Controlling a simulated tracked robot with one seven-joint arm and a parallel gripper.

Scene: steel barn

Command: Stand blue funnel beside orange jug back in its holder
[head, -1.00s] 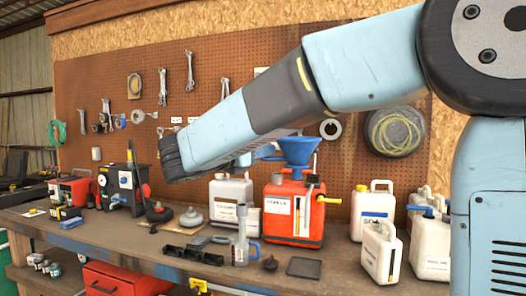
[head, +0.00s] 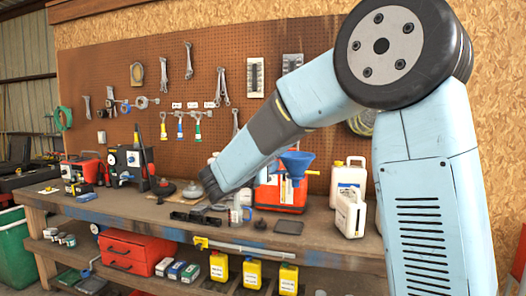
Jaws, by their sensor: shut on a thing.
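The blue funnel (head: 297,161) is upright, wide mouth up, in front of the top of the orange jug (head: 287,199). Its stem shows against the jug. My gripper (head: 274,168) is mostly hidden behind my forearm; a small part shows at the funnel's left side, and it is shut on the funnel. The orange jug stands on the bench, its upper left covered by my arm. I cannot make out the funnel's holder; it may be hidden by my arm.
White jugs (head: 348,207) stand right of the orange jug. A clear measuring jug (head: 237,213), a black rack (head: 192,218) and a dark flat plate (head: 288,228) lie near the bench's front edge. A tool pegboard (head: 110,75) stands behind.

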